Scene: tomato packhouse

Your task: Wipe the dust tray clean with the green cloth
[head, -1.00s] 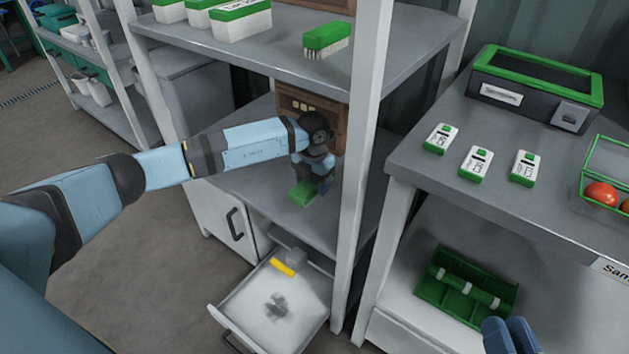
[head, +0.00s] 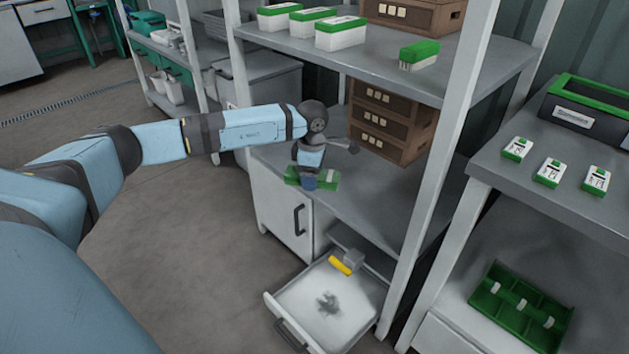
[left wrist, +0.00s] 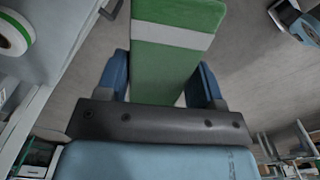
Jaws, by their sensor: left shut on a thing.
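My left gripper (head: 309,182) is shut on the green cloth (head: 328,179), which looks flat and stiff. In the left wrist view the green cloth (left wrist: 172,65), with a pale band across it, lies between the blue fingers (left wrist: 160,85). The cloth is at the front left edge of the grey middle shelf; I cannot tell whether it touches the shelf. The dust tray (head: 364,318) is a pale, open drawer-like tray, lower and a little to the right of the cloth. A dark grey dust patch (head: 328,304) lies on its floor. My right gripper is out of view.
A yellow-ended piece (head: 341,265) is at the tray's back. Brown crates (head: 385,125) stand on the middle shelf, near my wrist. A white rack post (head: 440,190) rises right of the tray. A green divided bin (head: 520,305) sits farther right. Floor left of the cabinet is clear.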

